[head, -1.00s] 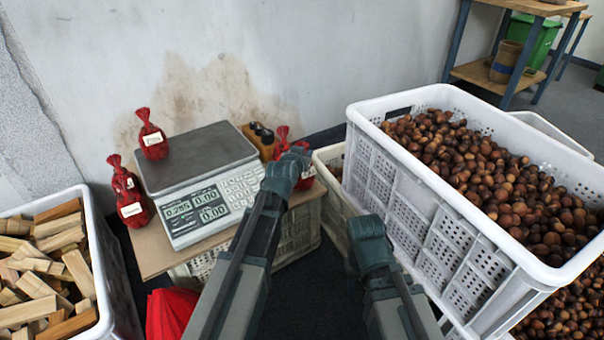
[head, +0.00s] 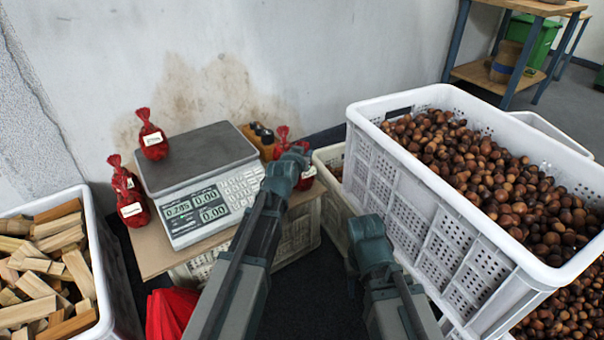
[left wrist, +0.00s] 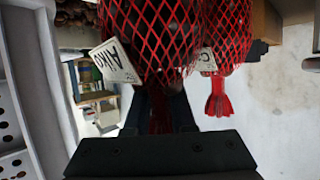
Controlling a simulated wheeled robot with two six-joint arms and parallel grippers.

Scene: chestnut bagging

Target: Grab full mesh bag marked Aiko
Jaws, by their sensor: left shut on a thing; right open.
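A full red mesh bag with a white tag reading Aiko (left wrist: 150,28) fills the upper middle of the left wrist view. My left gripper (left wrist: 160,108) is shut on its gathered red neck. In the head view my left gripper (head: 297,158) is at the right end of the table, and part of a red bag (head: 306,182) shows beside it.
A scale (head: 195,170) stands on the small table (head: 155,258). A white crate of chestnuts (head: 440,190) rises at the right. A bin of wood blocks (head: 100,270) is at the left.

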